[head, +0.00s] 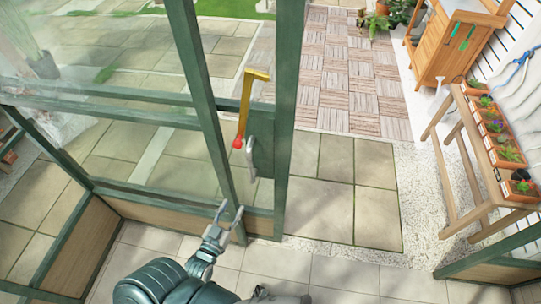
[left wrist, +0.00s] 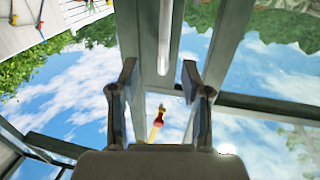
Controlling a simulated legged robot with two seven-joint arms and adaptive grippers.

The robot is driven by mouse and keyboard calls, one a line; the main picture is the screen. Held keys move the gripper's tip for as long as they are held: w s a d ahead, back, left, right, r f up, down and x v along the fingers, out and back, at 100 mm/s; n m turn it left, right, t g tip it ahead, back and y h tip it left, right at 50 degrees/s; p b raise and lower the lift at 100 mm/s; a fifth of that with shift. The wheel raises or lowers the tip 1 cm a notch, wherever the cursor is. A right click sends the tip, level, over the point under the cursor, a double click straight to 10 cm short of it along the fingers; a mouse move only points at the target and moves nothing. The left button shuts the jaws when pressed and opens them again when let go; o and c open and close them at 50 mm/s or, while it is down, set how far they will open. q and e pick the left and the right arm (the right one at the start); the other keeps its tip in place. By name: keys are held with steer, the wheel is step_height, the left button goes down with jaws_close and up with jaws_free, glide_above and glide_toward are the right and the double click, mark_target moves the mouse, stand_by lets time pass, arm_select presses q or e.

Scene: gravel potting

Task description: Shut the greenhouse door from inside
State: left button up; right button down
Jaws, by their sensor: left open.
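The greenhouse door (head: 287,110) has a green frame with glass. A pale pull handle (head: 252,160) is fixed on a green plate near its free edge. The doorway to the right of the door's edge is open onto paving. My left gripper (head: 228,212) is open and empty, below and left of the handle, in front of the green frame. In the left wrist view, the open fingers (left wrist: 160,75) have a pale vertical bar (left wrist: 165,35), which looks like the handle, beyond and between their tips. At the bottom edge, a grey part may be my right gripper; its jaws are unclear.
A yellow bar with a red tip (head: 240,142) is beside the handle. A wooden bench with potted plants (head: 478,130) and a wooden cabinet (head: 455,45) stand outside at right. Low wood-panelled walls (head: 75,245) flank the opening. The paving outside the doorway (head: 345,190) is clear.

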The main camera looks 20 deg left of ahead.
arm_select(q)
steer(key=r, duration=0.1)
steer(key=p, duration=0.1)
glide_toward(251, 170)
steer(key=w+a, duration=0.2)
steer(key=w, duration=0.5)
steer(key=w+d+p, duration=0.1)
steer(key=w, duration=0.3)
steer(key=shift+d+f, duration=0.25)
steer(key=shift+a, duration=0.35)
steer(key=shift+s+a, duration=0.1)
steer(key=c, duration=0.8)
jaws_close()
arm_select(e)
steer(key=shift+s+a+r, duration=0.1)
steer(key=shift+a+r, duration=0.05)
steer(key=shift+r, duration=0.4)
steer(key=shift+s+a+r, duration=0.1)
steer(key=shift+a+r, duration=0.05)
steer(key=shift+r, duration=0.35)
